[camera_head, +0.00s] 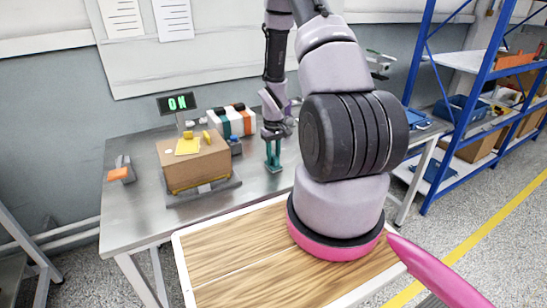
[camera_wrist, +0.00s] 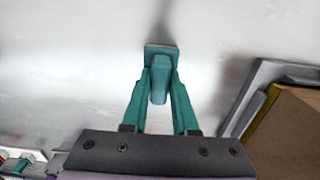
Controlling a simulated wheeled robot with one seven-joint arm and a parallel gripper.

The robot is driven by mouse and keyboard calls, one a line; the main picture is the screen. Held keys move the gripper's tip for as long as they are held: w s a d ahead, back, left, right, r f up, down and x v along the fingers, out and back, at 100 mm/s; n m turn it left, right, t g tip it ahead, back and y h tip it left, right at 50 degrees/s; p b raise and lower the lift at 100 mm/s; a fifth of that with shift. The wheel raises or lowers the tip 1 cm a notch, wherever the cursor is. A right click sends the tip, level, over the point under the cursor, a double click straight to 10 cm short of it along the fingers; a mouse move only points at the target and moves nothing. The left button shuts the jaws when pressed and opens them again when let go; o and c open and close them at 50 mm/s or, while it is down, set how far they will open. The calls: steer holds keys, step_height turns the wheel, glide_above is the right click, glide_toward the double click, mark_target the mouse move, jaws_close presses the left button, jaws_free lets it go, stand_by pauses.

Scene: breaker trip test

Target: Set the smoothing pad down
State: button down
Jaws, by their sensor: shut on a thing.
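My gripper (camera_head: 272,152) points down over the bare metal table (camera_head: 140,215), right of the cardboard box. Its teal fingers are shut on the smoothing pad, a teal piece with a flat plate and an upright handle. In the wrist view the pad (camera_wrist: 161,50) sits between the fingertips (camera_wrist: 159,88), its plate showing beyond them. In the head view the pad is low, at or just above the table top; I cannot tell whether it touches. A dark shadow lies beside it on the metal.
A cardboard box (camera_head: 195,165) with yellow items on top stands on a grey platform (camera_head: 205,193), left of my gripper. A display (camera_head: 177,103) reads "ON". White, orange and teal items (camera_head: 232,120) stand behind. A grey and orange tool (camera_head: 121,173) lies at left. Blue shelving (camera_head: 470,90) stands at right.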

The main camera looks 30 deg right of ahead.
steer(key=shift+f, duration=0.2)
steer(key=c, duration=0.7)
jaws_free()
steer(key=shift+r, duration=0.15)
step_height(320, 180, up, 12)
step_height(320, 180, up, 12)
steer(key=m+t, duration=0.1)
steer(key=t, duration=0.1)
glide_above(273, 155)
steer(key=a, duration=0.3)
steer(key=s+a+r+m+t, duration=0.1)
steer(key=s+a+r, duration=0.2)
steer(key=s+r, duration=0.3)
steer(key=s+a+r+m+t+y, duration=0.1)
steer(key=s+a+r+t, duration=0.1)
steer(key=s+a+r, duration=0.2)
steer(key=s+a+r+m+t+y, duration=0.1)
steer(key=s+a+r+t, duration=0.1)
steer(key=s+r, duration=0.7)
steer(key=shift+s+a+r+m, duration=0.1)
steer(key=shift+s+a+r, duration=0.1)
steer(key=shift+r, duration=0.55)
steer(key=shift+s+a+r+m, duration=0.1)
steer(key=shift+a+r, duration=0.15)
steer(key=shift+r, duration=0.45)
steer(key=shift+s+a+r+m, duration=0.1)
steer(key=shift+a+r, duration=0.1)
steer(key=shift+r, duration=0.55)
